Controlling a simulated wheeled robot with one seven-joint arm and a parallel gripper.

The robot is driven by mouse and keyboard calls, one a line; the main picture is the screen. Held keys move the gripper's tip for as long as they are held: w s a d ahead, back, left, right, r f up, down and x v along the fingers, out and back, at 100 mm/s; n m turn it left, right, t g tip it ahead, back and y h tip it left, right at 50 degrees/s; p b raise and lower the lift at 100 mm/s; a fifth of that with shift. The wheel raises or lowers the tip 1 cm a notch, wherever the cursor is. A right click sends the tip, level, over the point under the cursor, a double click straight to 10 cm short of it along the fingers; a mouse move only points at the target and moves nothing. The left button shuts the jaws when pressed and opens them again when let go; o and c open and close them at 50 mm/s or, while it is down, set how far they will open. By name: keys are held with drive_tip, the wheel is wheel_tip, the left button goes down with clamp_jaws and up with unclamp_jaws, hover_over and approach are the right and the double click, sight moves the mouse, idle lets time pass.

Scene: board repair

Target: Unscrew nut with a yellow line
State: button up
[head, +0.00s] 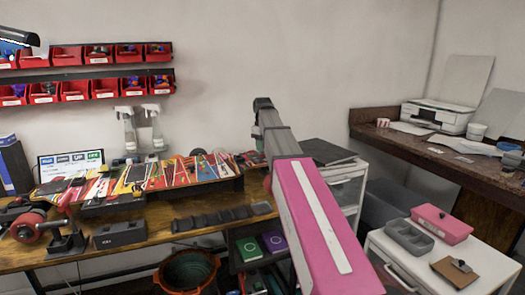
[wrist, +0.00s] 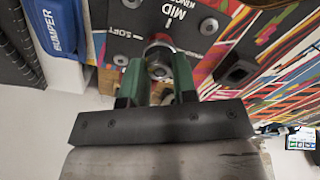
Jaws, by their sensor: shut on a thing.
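In the wrist view, a round metallic nut (wrist: 159,66) sits between the two green fingers of my gripper (wrist: 157,76). The fingers are shut on its sides. I cannot make out a yellow line on the nut. The plate lies on a board with colourful stripes (wrist: 286,68).
The wooden workbench (head: 155,214) holds a grey box (head: 119,234) and a red-wheeled part (head: 28,228) at left. Red bins (head: 73,91) hang on the wall above. An orange-rimmed bucket (head: 188,268) stands below. A white cabinet (head: 480,262) with a pink box (head: 441,223) is at right.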

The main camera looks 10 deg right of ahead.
drive_tip(key=n, duration=0.3)
drive_tip(key=o, duration=0.9)
drive_tip(key=shift+c, duration=1.2)
drive_tip(key=m, duration=0.4)
drive_tip(key=shift+m, duration=0.9)
